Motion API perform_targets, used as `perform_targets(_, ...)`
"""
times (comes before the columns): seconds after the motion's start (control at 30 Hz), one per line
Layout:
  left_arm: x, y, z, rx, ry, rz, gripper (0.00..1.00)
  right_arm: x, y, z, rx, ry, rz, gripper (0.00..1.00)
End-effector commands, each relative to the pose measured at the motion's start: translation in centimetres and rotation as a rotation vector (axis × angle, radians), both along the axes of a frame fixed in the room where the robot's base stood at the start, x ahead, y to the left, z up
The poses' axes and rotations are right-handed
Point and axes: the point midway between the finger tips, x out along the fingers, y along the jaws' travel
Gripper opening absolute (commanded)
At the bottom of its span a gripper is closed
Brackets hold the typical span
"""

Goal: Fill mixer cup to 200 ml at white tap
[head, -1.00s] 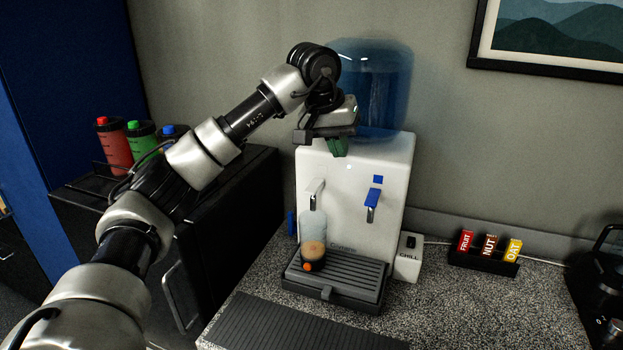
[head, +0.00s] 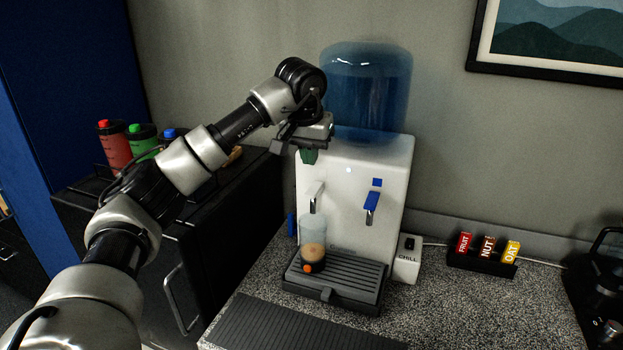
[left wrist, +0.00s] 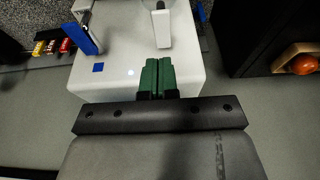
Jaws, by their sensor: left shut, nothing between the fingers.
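The mixer cup (head: 313,238) is clear, with tan liquid in its lower part and an orange piece near its base. It stands upright on the drip tray (head: 334,286) under the white tap (head: 315,192). The white tap also shows in the left wrist view (left wrist: 161,26). My left gripper (head: 309,156) is shut and empty, its green fingertips above and in front of the dispenser's upper left. They show together in the left wrist view (left wrist: 158,76). The cup's marks are too small to read. My right gripper is not in view.
The white dispenser (head: 340,232) carries a blue water bottle (head: 366,85) and a blue tap (head: 371,205). A bar holder (head: 482,263) stands at right. Red and green bottles (head: 114,146) stand at left. The ribbed mat (head: 290,325) in front is clear.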

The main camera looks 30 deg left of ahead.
Motion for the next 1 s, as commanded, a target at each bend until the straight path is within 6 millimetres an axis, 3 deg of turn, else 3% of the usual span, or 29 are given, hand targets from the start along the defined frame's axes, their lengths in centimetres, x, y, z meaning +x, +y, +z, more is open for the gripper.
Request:
perform_targets(0.2, 0.9, 0.3, -4.1, 0.000, 0.005, -0.001, 0.00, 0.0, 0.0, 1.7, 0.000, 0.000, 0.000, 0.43)
perform_targets(0.4, 0.9, 0.3, -6.6, -0.001, 0.002, 0.001, 0.00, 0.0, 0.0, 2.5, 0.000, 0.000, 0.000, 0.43)
perform_targets(0.87, 0.9, 0.2, -7.5, 0.000, -0.001, 0.000, 0.00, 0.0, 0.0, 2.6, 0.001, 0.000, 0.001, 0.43)
perform_targets(1.0, 1.0, 0.3, -8.4, 0.009, -0.032, 0.000, 0.00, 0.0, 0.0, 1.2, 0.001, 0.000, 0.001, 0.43)
